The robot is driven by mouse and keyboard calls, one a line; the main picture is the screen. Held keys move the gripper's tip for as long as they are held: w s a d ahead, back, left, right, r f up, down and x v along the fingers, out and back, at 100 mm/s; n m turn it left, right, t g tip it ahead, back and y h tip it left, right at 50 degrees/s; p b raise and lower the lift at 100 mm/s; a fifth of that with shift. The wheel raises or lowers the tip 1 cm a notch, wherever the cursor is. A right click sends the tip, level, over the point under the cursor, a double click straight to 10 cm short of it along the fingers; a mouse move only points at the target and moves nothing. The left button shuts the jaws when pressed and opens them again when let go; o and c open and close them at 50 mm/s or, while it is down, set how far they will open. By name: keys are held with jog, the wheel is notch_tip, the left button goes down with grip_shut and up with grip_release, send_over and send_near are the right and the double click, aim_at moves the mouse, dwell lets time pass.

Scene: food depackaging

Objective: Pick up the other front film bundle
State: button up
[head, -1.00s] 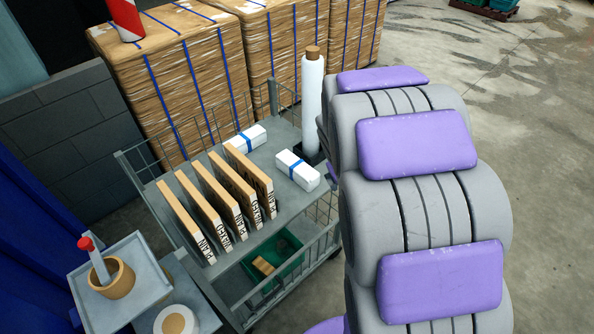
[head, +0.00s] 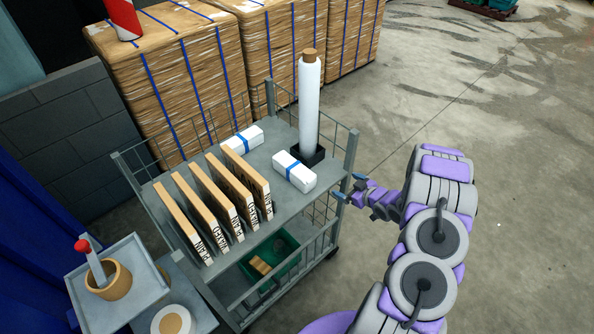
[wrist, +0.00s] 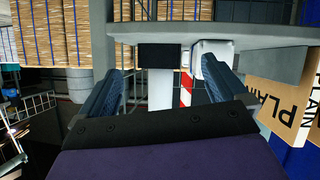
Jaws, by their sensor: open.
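Two white film bundles with blue bands lie on the cart's top shelf (head: 272,212). The nearer bundle (head: 294,172) lies in front of the upright film roll (head: 309,108); the other bundle (head: 242,139) lies further back, behind the upright boards. My gripper (head: 352,188) is open and empty at the cart's right edge, right of the nearer bundle and apart from it. In the wrist view, the picture is upside down; a white bundle (wrist: 215,48) shows beyond the right finger, beside the roll's black base (wrist: 160,54).
Several upright boards (head: 262,192) marked PLAIN and similar stand left of the nearer bundle. Wire side rails and a corner post (head: 351,152) edge the cart near my gripper. A green crate (head: 284,268) sits on the lower shelf. The floor to the right is clear.

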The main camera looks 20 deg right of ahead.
aim_at(315, 183)
jog(key=s+a+f+t+y, duration=0.2)
jog(key=s+a+t+y, duration=0.2)
jog(key=a, duration=0.2)
jog(key=shift+m, duration=0.3)
jog(key=x, duration=1)
jog(key=shift+w+a+r+b, duration=0.15)
jog(key=shift+a+r+b, duration=0.2)
jog(key=shift+w+d, duration=0.25)
jog(key=shift+w, duration=0.45)
jog(key=w+a, duration=0.2)
jog(key=w+a+b, duration=0.1)
jog(key=w, duration=0.1)
jog(key=shift+w+a+r, duration=0.1)
jog(key=shift+a+r, duration=0.05)
jog(key=shift+r, duration=0.2)
jog(key=shift+c, duration=0.2)
jog(key=shift+d, duration=0.5)
jog(key=c, duration=0.3)
jog(key=shift+a, duration=0.4)
jog(key=c, duration=0.6)
jog(key=shift+d, duration=0.1)
jog(key=shift+c, duration=0.8)
